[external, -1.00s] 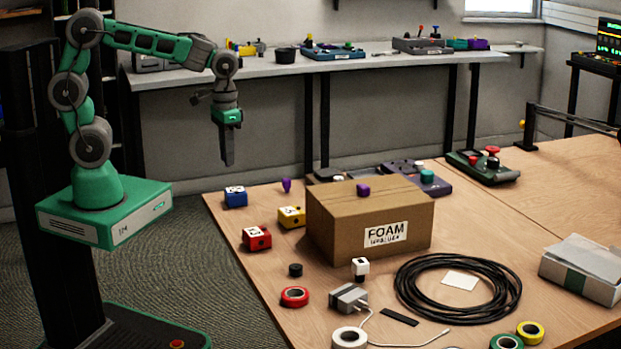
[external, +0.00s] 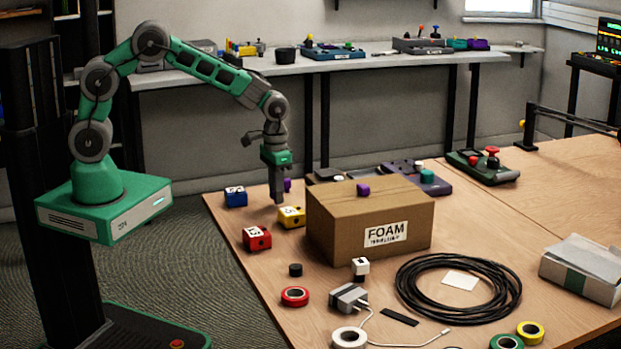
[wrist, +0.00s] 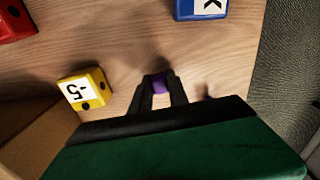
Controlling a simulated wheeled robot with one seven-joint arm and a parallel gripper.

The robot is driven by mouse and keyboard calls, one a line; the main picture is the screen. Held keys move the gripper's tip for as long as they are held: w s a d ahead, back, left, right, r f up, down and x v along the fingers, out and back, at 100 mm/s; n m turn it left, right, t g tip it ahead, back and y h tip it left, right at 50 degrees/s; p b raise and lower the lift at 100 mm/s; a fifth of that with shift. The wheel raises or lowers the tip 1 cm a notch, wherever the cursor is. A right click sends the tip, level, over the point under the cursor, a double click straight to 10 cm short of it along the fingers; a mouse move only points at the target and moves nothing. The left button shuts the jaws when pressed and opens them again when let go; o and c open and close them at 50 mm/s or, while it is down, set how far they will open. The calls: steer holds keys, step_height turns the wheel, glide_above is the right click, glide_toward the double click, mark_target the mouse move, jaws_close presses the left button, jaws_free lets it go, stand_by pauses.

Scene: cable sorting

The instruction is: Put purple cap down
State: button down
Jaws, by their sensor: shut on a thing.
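My gripper (external: 279,201) is low over the table's left part, just left of the yellow block. In the wrist view its fingers (wrist: 159,80) are shut on a small purple cap (wrist: 159,86). The fingers hide this cap in the external view. Another purple piece (external: 287,185) stands on the table behind the gripper, partly hidden by it; it seems to show in the wrist view (wrist: 208,97), right of the fingers. A third purple piece (external: 363,189) sits on top of the foam box. I cannot tell whether the held cap touches the table.
A yellow block (external: 291,217), a blue block (external: 235,197) and a red block (external: 257,238) stand around the gripper. The tall cardboard foam box (external: 338,231) is close on the right. Bare wood lies between the blocks.

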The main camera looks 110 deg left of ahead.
steer(key=shift+f, duration=0.2)
steer(key=c, duration=1.3)
jaws_free()
steer(key=r, duration=0.8)
steer(key=shift+d+b, duration=0.3)
steer(key=shift+b, duration=0.05)
steer(key=s+d+r+m, duration=0.1)
steer(key=d+r+m, duration=0.1)
steer(key=d, duration=0.4)
steer(key=s+d+r+m+t, duration=0.1)
steer(key=d+r+m, duration=0.1)
steer(key=d, duration=0.5)
steer(key=s+d+r+m, duration=0.1)
steer(key=d+r, duration=0.1)
steer(key=d, duration=0.4)
steer(key=shift+s+d+r+m+t, duration=0.2)
steer(key=shift+s+d+m+t, duration=0.1)
steer(key=shift+s+d+m, duration=0.1)
steer(key=shift+o, duration=0.7)
steer(key=s+d+f+m+t, duration=0.1)
steer(key=s+d+m, duration=0.2)
steer(key=s+d, duration=0.4)
steer(key=shift+s+d+m, duration=0.35)
steer(key=shift+d+m, duration=0.05)
steer(key=shift+d, duration=0.5)
steer(key=shift+s+d+f, duration=0.15)
steer(key=shift+f, duration=0.1)
